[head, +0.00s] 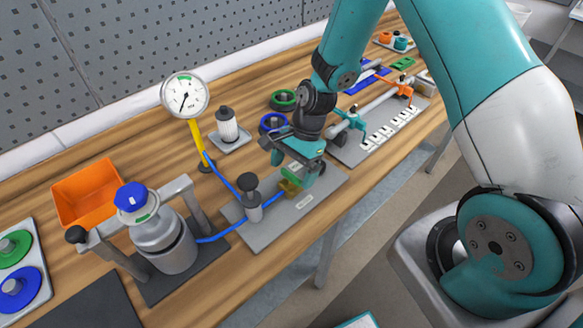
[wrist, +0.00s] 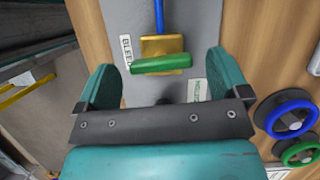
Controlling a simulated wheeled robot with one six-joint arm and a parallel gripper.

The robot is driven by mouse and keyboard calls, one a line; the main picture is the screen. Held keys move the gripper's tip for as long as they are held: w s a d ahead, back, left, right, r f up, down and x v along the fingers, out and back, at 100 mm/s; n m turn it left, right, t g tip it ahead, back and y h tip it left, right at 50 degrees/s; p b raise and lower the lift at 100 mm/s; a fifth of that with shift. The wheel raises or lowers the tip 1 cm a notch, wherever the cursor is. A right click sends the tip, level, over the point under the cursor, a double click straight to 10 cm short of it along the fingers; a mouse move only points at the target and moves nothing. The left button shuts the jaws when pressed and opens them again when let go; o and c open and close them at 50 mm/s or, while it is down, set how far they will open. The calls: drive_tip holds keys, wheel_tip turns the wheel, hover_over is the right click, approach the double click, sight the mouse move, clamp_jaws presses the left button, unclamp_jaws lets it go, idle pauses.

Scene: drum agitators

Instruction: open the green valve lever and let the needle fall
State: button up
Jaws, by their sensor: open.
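The green valve lever (wrist: 162,63) lies crosswise to the blue hose in the wrist view, on a brass valve body (wrist: 161,44). In the head view the lever (head: 291,173) is partly hidden by my gripper (head: 296,164). My gripper (wrist: 163,78) is open above the grey plate (wrist: 187,20), with the lever between and a little beyond its teal fingers; no contact is visible. The pressure gauge (head: 185,95) stands on a yellow stem at the back. Its dark needle is visible, but the reading is too small to read.
A steel canister (head: 165,242) with a blue cap stands in a frame at left. A black-knobbed pump (head: 252,198) is close left of the valve. Blue hoses link these parts. Blue (wrist: 289,117) and green (wrist: 301,153) handwheels lie beside the plate. An orange bin (head: 88,190) is at left.

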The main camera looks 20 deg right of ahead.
drive_tip(key=shift+s+a+f, duration=0.1)
drive_tip(key=shift+a+f, duration=0.1)
drive_tip(key=shift+f, duration=0.2)
drive_tip(key=shift+c, duration=0.2)
drive_tip(key=c, duration=0.9)
